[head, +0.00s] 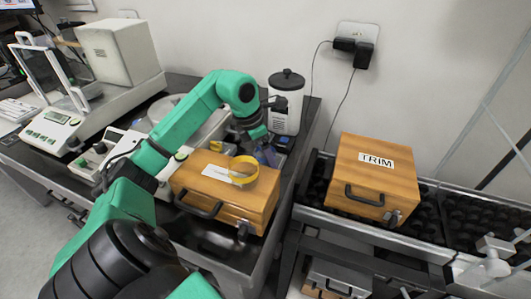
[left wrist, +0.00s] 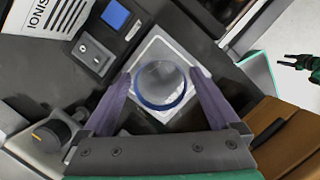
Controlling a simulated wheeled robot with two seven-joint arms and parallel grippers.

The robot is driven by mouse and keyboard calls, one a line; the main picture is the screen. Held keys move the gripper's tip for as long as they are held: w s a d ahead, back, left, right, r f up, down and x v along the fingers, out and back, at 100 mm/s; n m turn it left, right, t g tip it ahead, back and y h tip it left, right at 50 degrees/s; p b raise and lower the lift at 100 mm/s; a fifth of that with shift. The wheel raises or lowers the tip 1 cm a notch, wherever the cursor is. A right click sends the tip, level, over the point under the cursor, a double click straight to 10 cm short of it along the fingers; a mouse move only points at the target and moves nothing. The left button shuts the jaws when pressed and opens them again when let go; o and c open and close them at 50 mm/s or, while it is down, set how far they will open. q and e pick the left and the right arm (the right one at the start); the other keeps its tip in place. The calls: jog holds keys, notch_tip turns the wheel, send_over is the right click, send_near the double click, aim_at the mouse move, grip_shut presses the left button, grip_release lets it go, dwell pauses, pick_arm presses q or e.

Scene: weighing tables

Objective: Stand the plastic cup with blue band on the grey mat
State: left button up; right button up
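The plastic cup with blue band (left wrist: 160,82) stands upright in the left wrist view, seen from above, clear with a blue ring. It is over a grey square with a pale edge (left wrist: 152,48), which looks like the grey mat. My left gripper (left wrist: 161,74) has its purple fingers on either side of the cup, with a small gap showing at each side. In the head view the left gripper (head: 264,155) is behind the wooden box, and the cup is too hidden to make out. A dark green shape (left wrist: 302,63) at the right looks like my right gripper.
A wooden box with a yellow tape ring (head: 243,170) on it stands in front of the left gripper. A white canister with black lid (head: 287,102) is behind. A device with a blue button (left wrist: 115,15) is close by. A TRIM box (head: 370,185) stands right.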

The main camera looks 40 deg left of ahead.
pick_arm(q)
jog(key=shift+r, duration=0.35)
jog(key=p+v, duration=0.1)
jog(key=v, duration=1)
jog(key=shift+s+r, duration=0.2)
jog(key=shift+r, duration=0.1)
jog(key=shift+a, duration=0.1)
